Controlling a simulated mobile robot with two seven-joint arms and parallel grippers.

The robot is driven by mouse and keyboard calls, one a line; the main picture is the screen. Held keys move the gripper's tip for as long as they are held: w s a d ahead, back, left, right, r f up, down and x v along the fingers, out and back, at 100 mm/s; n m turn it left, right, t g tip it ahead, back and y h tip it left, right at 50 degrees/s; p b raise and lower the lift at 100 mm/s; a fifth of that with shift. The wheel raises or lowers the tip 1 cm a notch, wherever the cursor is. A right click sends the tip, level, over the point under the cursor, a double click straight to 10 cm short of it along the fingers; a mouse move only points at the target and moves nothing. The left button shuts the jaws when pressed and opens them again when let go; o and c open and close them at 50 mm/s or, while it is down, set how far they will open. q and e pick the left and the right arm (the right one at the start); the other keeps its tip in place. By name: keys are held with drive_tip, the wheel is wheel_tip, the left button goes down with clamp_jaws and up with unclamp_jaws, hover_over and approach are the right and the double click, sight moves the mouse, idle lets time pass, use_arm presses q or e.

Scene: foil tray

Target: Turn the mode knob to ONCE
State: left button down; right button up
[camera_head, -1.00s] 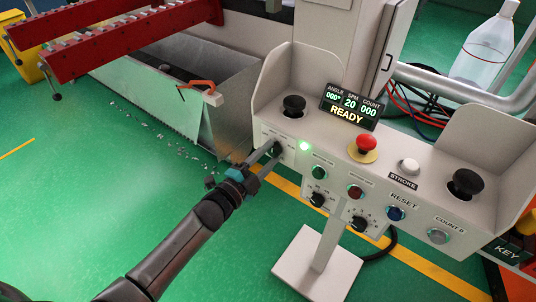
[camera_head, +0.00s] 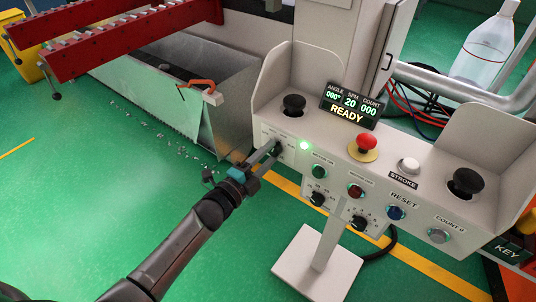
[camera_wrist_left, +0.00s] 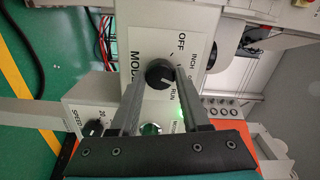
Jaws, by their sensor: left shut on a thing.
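The black mode knob (camera_wrist_left: 160,74) sits on the front of the control panel. Its plate (camera_wrist_left: 150,45) reads MODE, with OFF, INCH and RUN legible around the knob; another label is partly covered by a finger. I cannot clearly tell which label the knob points to. My left gripper (camera_wrist_left: 161,82) is shut on the knob, one finger on each side. In the head view my left gripper (camera_head: 273,152) reaches the panel's left end, where the fingers mostly hide the knob. My right gripper is not in view.
The control panel (camera_head: 330,140) carries several buttons, a red mushroom button (camera_head: 366,145) and a display (camera_head: 350,105) reading READY. A speed knob (camera_wrist_left: 92,130) is close to the left fingers. A metal bin (camera_head: 225,110) stands left of the panel. Green floor is open at left.

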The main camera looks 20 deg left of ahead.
use_arm(q)
drive_tip(key=shift+c, duration=1.8)
unclamp_jaws()
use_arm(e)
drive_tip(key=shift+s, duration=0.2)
use_arm(q)
drive_tip(key=shift+s+a, duration=0.1)
drive_tip(key=shift+s, duration=0.2)
drive_tip(key=p+v, duration=0.3)
drive_tip(key=v, duration=1.1)
drive_tip(key=shift+s, duration=0.25)
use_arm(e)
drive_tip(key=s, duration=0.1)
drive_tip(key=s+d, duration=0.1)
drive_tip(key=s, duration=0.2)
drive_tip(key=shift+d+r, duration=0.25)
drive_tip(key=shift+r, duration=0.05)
use_arm(q)
drive_tip(key=shift+a, duration=0.1)
